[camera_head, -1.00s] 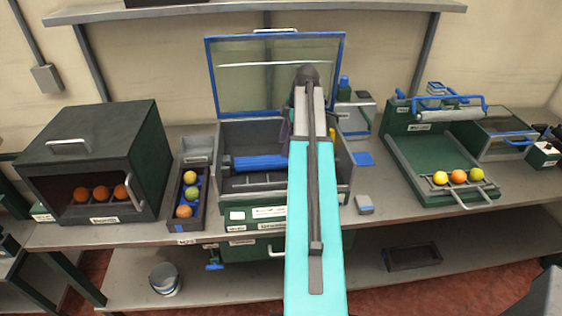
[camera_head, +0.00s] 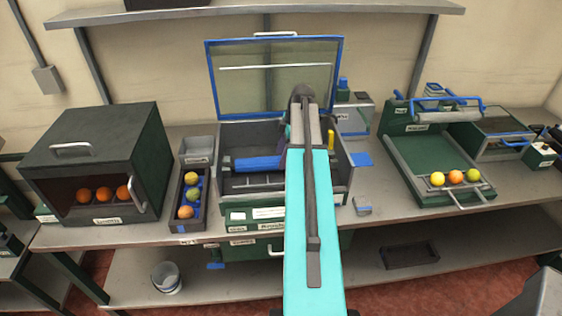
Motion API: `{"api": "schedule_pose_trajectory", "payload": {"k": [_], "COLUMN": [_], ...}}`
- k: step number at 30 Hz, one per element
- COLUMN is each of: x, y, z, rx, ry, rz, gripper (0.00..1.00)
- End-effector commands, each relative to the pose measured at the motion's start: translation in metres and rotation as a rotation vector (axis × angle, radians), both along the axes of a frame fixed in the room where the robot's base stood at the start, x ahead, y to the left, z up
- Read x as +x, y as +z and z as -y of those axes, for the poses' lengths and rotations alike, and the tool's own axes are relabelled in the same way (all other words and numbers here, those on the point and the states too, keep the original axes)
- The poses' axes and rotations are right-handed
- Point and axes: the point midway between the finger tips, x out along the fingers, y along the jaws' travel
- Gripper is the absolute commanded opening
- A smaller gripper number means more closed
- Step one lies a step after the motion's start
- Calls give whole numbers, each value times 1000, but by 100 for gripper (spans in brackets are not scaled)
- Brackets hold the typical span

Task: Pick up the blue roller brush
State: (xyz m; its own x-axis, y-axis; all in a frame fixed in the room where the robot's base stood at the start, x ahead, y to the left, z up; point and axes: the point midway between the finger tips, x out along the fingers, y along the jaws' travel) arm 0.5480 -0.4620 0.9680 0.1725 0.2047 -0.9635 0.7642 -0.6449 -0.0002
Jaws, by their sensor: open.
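The blue roller brush (camera_head: 258,163) lies crosswise in the open dark green box (camera_head: 343,193) at the middle of the bench. Its right end passes behind my arm. My gripper (camera_head: 287,138) is mostly hidden behind my own arm, over the right half of the box. Only a small dark part of it shows at the arm's left edge, just above and right of the visible roller. The jaws are open, but the fingertips are hidden. I cannot tell whether they touch the roller.
The box's glass lid (camera_head: 245,85) stands raised behind. A dark cabinet (camera_head: 90,145) with oranges and a narrow fruit tray (camera_head: 187,225) stand left. A green sloped tray (camera_head: 420,150) with three fruits stands right. Bench space right of the box is mostly clear.

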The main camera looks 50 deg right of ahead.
Motion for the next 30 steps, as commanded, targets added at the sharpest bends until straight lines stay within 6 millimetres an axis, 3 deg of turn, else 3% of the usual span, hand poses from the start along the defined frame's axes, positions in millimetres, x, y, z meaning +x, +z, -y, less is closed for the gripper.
{"api": "schedule_pose_trajectory", "payload": {"k": [17, 24, 27, 30], "x": [1, 1, 1, 1], "y": [-1, -1, -1, -1], "z": [-1, -1, -1, -1], "rx": [0, 0, 0, 0], "ry": [1, 1, 2, 2], "rz": [0, 0, 0, 0], "gripper": [61, 22, 16, 16]}}
